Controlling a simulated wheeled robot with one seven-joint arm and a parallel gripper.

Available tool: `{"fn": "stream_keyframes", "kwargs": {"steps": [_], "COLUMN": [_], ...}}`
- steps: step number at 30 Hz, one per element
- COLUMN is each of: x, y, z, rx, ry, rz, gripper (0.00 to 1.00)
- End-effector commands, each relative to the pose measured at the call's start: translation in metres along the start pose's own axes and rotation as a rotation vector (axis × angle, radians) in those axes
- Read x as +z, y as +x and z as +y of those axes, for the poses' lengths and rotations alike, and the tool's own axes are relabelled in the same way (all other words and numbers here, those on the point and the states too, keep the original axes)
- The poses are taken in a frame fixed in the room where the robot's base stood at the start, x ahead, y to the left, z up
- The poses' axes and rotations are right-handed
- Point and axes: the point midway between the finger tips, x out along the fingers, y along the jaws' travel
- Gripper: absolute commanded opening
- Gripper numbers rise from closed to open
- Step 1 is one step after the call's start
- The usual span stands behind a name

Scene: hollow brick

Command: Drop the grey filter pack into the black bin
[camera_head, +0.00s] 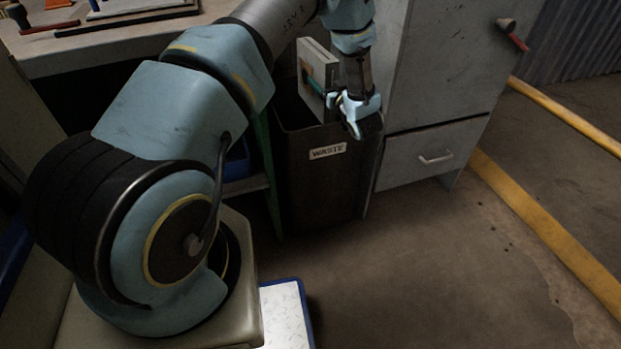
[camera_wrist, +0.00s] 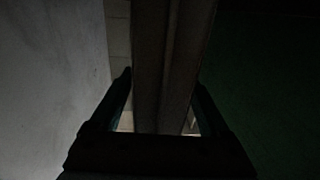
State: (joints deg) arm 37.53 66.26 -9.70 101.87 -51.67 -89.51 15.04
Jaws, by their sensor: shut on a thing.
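The grey filter pack (camera_head: 312,62) is a flat, pale slab standing upright in the head view. My gripper (camera_head: 334,97) is shut on it at its lower right side. The black bin (camera_head: 318,185), with a WASTE label on its front, stands below. The pack appears over the bin's opening, its lower edge near the rim; the exact height is unclear. In the dark wrist view, the pack (camera_wrist: 170,45) runs between the two fingers of my gripper (camera_wrist: 163,85). The bin's inside is mostly hidden.
A grey cabinet (camera_head: 435,150) with a drawer stands right of the bin. A workbench (camera_head: 130,42) with tools is at the upper left. A red-handled tool (camera_head: 513,36) is on the cabinet. The floor (camera_head: 420,270) in front is clear.

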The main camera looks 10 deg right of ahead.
Motion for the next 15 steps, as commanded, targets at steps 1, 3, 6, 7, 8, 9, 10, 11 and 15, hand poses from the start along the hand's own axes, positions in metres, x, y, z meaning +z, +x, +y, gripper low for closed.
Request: {"fn": "stream_keyframes", "kwargs": {"steps": [1, 3, 6, 7, 8, 9, 10, 11, 15], "x": [0.003, 0.009, 0.018, 0.022, 0.025, 0.029, 0.032, 0.035, 0.046], "y": [0.001, 0.001, 0.001, 0.001, 0.001, 0.001, 0.001, 0.001, 0.001], "z": [0.0, 0.0, 0.0, 0.0, 0.0, 0.0, 0.0, 0.0, 0.0], "rx": [-0.001, -0.001, -0.001, -0.001, -0.001, -0.001, -0.001, -0.001, -0.002], "ry": [-0.002, -0.002, -0.003, -0.003, -0.003, -0.003, -0.003, -0.003, -0.003], "rz": [0.006, 0.006, 0.007, 0.007, 0.007, 0.008, 0.008, 0.007, 0.007], "gripper": [0.0, 0.0, 0.0, 0.0, 0.0, 0.0, 0.0, 0.0, 0.0]}}
